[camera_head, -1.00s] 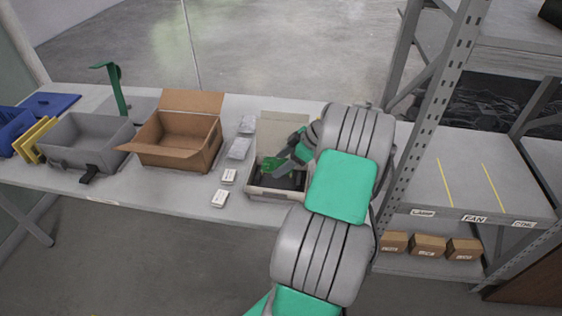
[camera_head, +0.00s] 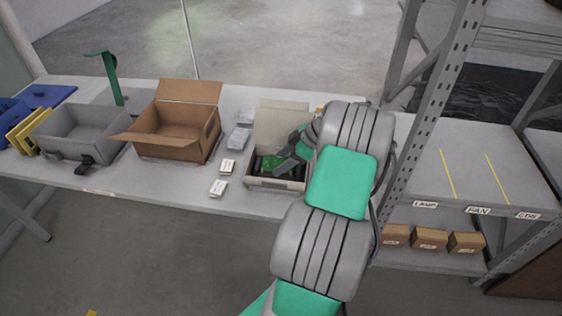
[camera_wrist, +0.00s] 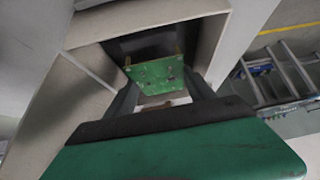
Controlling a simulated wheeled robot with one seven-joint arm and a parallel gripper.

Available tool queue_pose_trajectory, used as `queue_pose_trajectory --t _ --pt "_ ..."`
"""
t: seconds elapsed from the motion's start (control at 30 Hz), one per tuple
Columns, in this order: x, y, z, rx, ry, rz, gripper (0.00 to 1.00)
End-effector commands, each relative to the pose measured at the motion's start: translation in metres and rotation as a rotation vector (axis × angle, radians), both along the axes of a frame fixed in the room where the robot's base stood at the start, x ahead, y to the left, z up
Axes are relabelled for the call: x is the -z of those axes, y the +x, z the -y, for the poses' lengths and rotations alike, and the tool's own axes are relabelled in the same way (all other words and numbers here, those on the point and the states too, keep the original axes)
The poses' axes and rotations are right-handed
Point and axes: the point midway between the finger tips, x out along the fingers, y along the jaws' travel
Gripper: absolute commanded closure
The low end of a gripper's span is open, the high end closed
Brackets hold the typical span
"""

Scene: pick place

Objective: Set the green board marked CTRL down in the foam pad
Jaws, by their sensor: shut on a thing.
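The green board (camera_head: 271,161) is inside the open light-coloured box (camera_head: 266,183) on the table, over the dark foam pad (camera_head: 258,168). My gripper (camera_head: 283,163) reaches into the box from the right and is shut on the board. In the wrist view the board (camera_wrist: 157,75) sits between the two fingers (camera_wrist: 162,93), with the dark foam (camera_wrist: 143,43) beyond it. I cannot tell whether the board touches the foam. The CTRL marking cannot be read.
An open cardboard box (camera_head: 178,135), a grey bin (camera_head: 80,135) and two white cards (camera_head: 223,178) are to the left. Bagged items (camera_head: 239,138) lie beside the light box. A metal shelf upright (camera_head: 432,110) stands close on the right.

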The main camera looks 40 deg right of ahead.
Motion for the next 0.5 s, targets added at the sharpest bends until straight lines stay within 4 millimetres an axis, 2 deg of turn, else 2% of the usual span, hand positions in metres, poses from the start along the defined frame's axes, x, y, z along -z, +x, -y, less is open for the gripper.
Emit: queue_pose_trajectory --t 0.5 --pt "0.0073 0.0002 0.0001 0.000 0.000 0.000 0.76"
